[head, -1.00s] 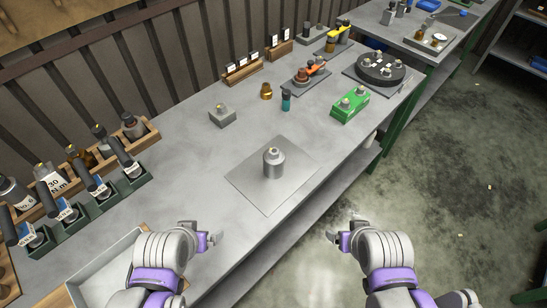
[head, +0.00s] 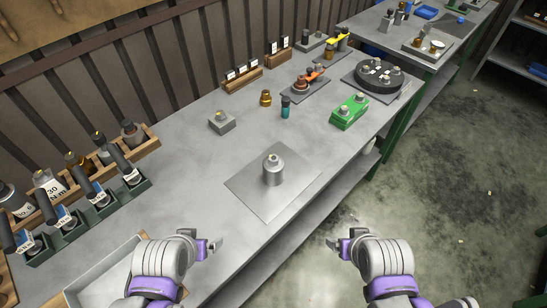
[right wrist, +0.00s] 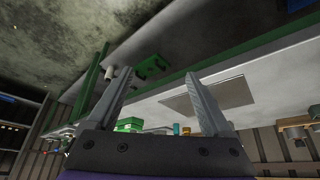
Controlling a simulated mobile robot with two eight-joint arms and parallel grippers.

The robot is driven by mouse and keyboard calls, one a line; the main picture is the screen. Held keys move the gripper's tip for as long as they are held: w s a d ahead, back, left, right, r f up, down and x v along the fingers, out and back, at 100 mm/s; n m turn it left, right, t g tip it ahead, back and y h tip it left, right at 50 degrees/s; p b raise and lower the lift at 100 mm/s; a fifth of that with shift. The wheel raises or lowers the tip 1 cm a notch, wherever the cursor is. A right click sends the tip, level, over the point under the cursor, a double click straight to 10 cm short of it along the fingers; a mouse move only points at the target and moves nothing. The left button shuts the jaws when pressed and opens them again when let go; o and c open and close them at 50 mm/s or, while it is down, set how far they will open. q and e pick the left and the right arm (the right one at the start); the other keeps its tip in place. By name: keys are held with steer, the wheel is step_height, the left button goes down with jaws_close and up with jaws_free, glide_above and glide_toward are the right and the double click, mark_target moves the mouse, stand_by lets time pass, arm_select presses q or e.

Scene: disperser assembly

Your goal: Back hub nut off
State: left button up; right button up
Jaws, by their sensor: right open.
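A grey metal cylindrical hub (head: 273,172) stands upright on a square grey plate (head: 245,191) in the middle of the bench. A small nut-like piece (head: 273,158) with a yellowish tip is on its top. My left gripper (head: 217,246) is over the bench's front edge, left of and nearer than the plate; its finger gap is not clear. My right gripper (head: 333,244) is in front of the bench, over the floor, away from the hub. In the right wrist view its two fingers (right wrist: 160,100) are spread with nothing between them.
Green racks (head: 95,215) with several drivers and wooden racks with bottles stand at the left. A grey block (head: 222,122), an amber bottle (head: 265,98), a teal bottle (head: 285,108), a green box (head: 349,111) and a black round tray (head: 378,77) stand farther back. A pale tray (head: 110,272) is near left.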

steer(key=shift+c, duration=0.3)
steer(key=shift+w+r, duration=0.15)
steer(key=shift+c, duration=1.1)
step_height(320, 180, up, 11)
steer(key=m+g+p, duration=0.1)
steer(key=m+g, duration=0.5)
steer(key=m, duration=0.8)
glide_above(274, 158)
step_height(274, 158, down, 10)
steer(key=shift+r, duration=0.1)
jaws_close()
